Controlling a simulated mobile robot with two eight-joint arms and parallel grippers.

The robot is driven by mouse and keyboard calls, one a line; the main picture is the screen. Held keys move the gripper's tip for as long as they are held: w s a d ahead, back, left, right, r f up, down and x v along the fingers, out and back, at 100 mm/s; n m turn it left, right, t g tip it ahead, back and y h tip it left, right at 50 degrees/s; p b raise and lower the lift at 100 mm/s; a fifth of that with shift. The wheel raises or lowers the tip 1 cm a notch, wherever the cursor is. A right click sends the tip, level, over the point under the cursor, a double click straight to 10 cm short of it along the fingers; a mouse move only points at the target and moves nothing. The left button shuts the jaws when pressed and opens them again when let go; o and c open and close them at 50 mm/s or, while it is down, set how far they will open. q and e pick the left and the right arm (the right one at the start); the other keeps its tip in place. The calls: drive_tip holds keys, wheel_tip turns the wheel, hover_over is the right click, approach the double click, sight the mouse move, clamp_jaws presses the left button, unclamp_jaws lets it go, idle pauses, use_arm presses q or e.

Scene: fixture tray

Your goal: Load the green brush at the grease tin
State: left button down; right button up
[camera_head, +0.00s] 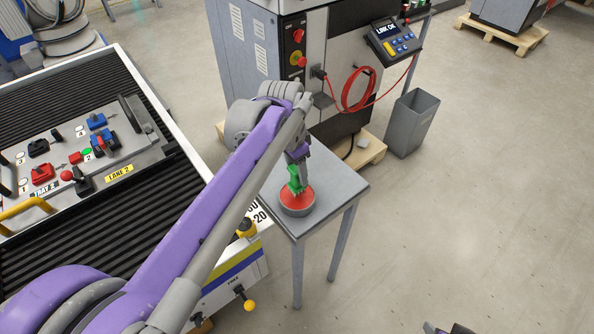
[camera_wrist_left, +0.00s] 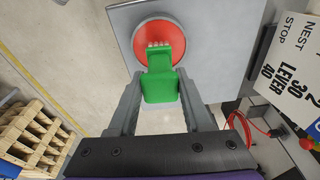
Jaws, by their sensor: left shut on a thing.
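My left gripper (camera_head: 297,166) is shut on the green brush (camera_head: 295,182) above the small grey table. The brush points down, bristles at its lower end. The grease tin (camera_head: 298,211) is a low round grey tin with a red top face, standing on the table directly under the brush. In the left wrist view, the gripper (camera_wrist_left: 159,76) has a finger on each side of the green brush (camera_wrist_left: 160,88). Its pale bristle ends lie against the red face of the tin (camera_wrist_left: 147,29). I cannot tell whether they touch it. A grey and dark part at the head view's bottom edge may be my right gripper.
The small table (camera_head: 342,184) has free room right of the tin. At left, a ribbed black bench (camera_head: 168,188) carries a fixture tray (camera_head: 128,180) with coloured parts. A grey machine (camera_head: 245,50) with a red cable stands behind, beside a grey bin (camera_head: 411,122).

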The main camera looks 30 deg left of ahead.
use_arm(q)
drive_tip(key=shift+w+r+p, duration=0.1)
drive_tip(key=shift+r+p, duration=1.3)
drive_tip(key=shift+r, duration=1.1)
use_arm(e)
drive_tip(key=r, duration=0.2)
drive_tip(key=w+r, duration=0.1)
drive_tip(key=r, duration=0.1)
drive_tip(key=shift+w, duration=0.15)
use_arm(q)
drive_tip(key=shift+f, duration=0.1)
